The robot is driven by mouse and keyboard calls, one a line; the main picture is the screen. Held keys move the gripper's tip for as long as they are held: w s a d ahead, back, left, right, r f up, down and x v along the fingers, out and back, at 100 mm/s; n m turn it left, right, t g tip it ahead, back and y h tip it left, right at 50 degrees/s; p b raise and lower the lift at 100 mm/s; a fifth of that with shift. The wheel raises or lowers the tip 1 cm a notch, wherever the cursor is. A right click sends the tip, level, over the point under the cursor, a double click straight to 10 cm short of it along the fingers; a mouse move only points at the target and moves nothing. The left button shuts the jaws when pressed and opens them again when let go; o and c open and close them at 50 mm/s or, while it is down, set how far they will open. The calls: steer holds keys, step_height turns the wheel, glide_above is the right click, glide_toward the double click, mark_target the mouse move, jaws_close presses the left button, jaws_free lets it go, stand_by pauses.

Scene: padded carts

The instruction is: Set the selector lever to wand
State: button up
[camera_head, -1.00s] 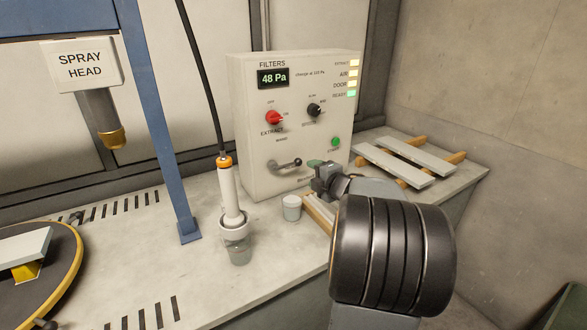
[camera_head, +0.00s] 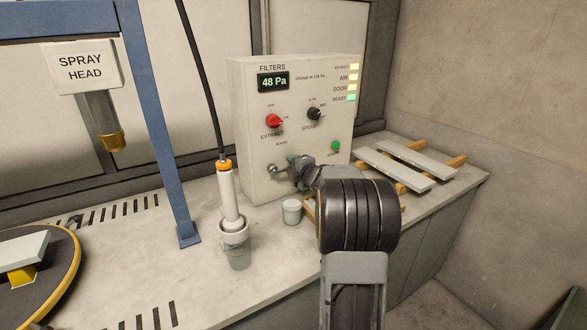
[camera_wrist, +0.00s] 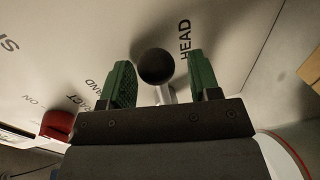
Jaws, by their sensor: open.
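The selector lever (camera_head: 277,171) is on the lower front of the pale control box (camera_head: 250,120). Its black ball knob (camera_wrist: 155,65) shows in the wrist view on a grey shaft, nearer the HEAD lettering (camera_wrist: 185,40) than the WAND lettering (camera_wrist: 92,92). My gripper (camera_head: 294,165) is at the lever and hides the knob in the head view. In the wrist view its two green fingers (camera_wrist: 158,78) are open, one either side of the knob, with gaps on both sides.
The red extract knob (camera_head: 273,120) and black speed knob (camera_head: 314,113) are above the lever. A green button (camera_head: 335,146) is to the right. A small white cup (camera_head: 291,211) and the spray wand (camera_head: 228,195) in its holder stand on the bench in front.

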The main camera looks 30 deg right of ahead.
jaws_close()
stand_by(0.5)
